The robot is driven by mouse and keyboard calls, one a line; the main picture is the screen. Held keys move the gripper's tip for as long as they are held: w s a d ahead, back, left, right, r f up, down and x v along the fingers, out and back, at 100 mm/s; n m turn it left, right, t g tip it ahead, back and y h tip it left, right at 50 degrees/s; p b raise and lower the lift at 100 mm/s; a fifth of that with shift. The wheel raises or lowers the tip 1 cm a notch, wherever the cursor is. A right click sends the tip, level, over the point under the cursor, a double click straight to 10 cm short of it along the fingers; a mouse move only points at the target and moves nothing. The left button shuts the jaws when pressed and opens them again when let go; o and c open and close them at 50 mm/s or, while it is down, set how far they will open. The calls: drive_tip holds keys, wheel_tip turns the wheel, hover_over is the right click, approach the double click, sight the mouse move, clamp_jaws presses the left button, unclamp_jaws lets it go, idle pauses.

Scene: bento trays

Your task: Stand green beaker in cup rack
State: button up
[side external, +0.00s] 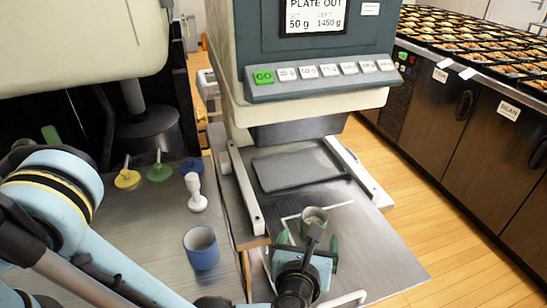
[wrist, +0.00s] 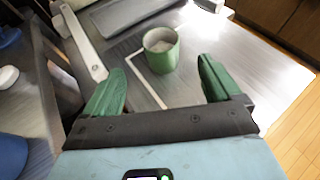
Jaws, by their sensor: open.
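The green beaker (side external: 314,217) stands upright on the steel surface in front of the machine. In the wrist view the beaker (wrist: 160,52) shows its open top, with something pale grey inside. My gripper (side external: 308,240) is open and empty, its green fingers apart. In the wrist view my gripper (wrist: 160,70) has the beaker just beyond its fingertips, roughly centred between them and not touched. I cannot make out a cup rack in either view.
Behind are yellow (side external: 127,180), green (side external: 159,173) and blue (side external: 191,166) pieces. A grey tray (side external: 285,170) lies under the machine (side external: 315,85). Steel to the beaker's right is clear.

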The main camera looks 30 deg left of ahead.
drive_tip(key=w+a+r+n+g, duration=0.1)
drive_tip(key=a+r+n+g, duration=0.1)
drive_tip(key=a+r+n, duration=0.45)
drive_tip(key=w+a+r+n+g, duration=0.1)
drive_tip(key=a+r+n+g, duration=0.25)
drive_tip(key=a+n, duration=0.6)
drive_tip(key=s+a+r+n+h, duration=0.1)
drive_tip(key=s+a+r+n, duration=0.1)
drive_tip(key=s+a+n, duration=0.4)
drive_tip(key=s+a+r+n+h, duration=0.1)
drive_tip(key=s+a+r+n, duration=0.1)
drive_tip(key=s+a+n, duration=0.4)
drive_tip(key=a+n, duration=0.2)
drive_tip(key=n, duration=0.1)
drive_tip(key=shift+a+r+h, duration=0.15)
drive_tip(key=shift+r+h, duration=0.1)
drive_tip(key=shift+h, duration=0.15)
drive_tip(key=shift+s+a+n, duration=0.2)
drive_tip(key=shift+s+n, duration=0.3)
drive_tip(key=shift+n, duration=0.4)
drive_tip(key=shift+g, duration=0.25)
